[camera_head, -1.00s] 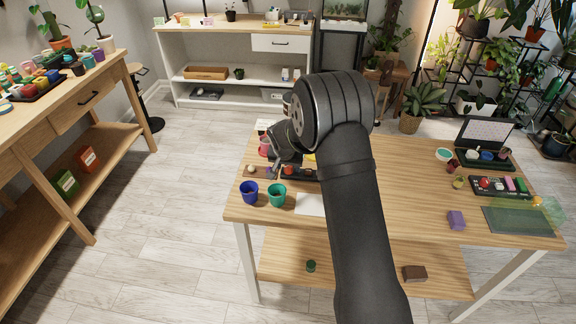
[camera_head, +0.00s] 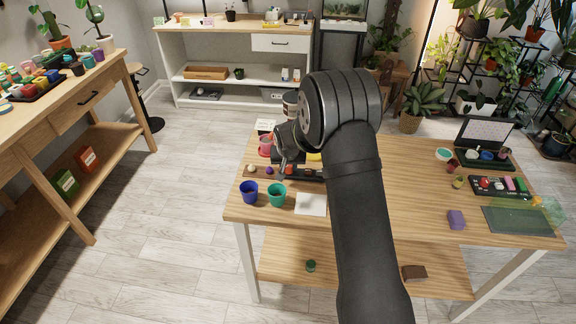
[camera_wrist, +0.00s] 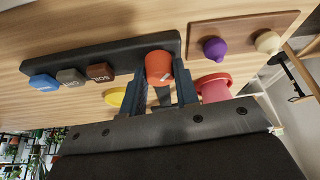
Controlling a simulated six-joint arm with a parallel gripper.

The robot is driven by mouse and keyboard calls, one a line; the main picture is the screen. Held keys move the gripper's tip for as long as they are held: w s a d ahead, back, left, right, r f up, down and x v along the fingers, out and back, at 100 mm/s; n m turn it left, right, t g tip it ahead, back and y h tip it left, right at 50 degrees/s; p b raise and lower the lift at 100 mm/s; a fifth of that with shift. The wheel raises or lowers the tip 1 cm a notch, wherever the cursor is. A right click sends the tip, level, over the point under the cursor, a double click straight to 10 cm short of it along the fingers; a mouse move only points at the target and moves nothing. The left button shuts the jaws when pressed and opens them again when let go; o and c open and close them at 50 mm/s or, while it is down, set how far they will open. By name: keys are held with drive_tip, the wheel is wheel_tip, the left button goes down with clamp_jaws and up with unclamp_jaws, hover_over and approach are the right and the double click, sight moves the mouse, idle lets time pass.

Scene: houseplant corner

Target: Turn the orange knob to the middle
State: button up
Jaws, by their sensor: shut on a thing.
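The orange knob (camera_wrist: 158,66) stands on the end of a long black panel (camera_wrist: 110,55) in the wrist view. My gripper (camera_wrist: 159,90) has one finger on each side of the knob and is shut on it. I cannot make out which way the knob points. In the head view the knob shows as a small orange-red spot (camera_head: 289,170) by my gripper (camera_head: 283,168), and my arm covers much of the panel.
A blue button (camera_wrist: 43,82), a grey one and a brown one sit along the panel. A wooden board (camera_wrist: 240,27) with purple and cream knobs lies beside it.

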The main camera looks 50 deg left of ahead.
drive_tip(key=n, duration=0.2)
drive_tip(key=n+g+y, duration=0.1)
drive_tip(key=n, duration=0.1)
drive_tip(key=shift+w+r, duration=0.1)
drive_tip(key=shift+w, duration=0.1)
drive_tip(key=shift+n+g, duration=0.8)
drive_tip(key=shift+n, duration=0.8)
drive_tip(key=o, duration=1)
drive_tip(key=v, duration=1.7)
drive_tip(key=shift+w+d+r, duration=0.1)
drive_tip(key=shift+w+d, duration=0.05)
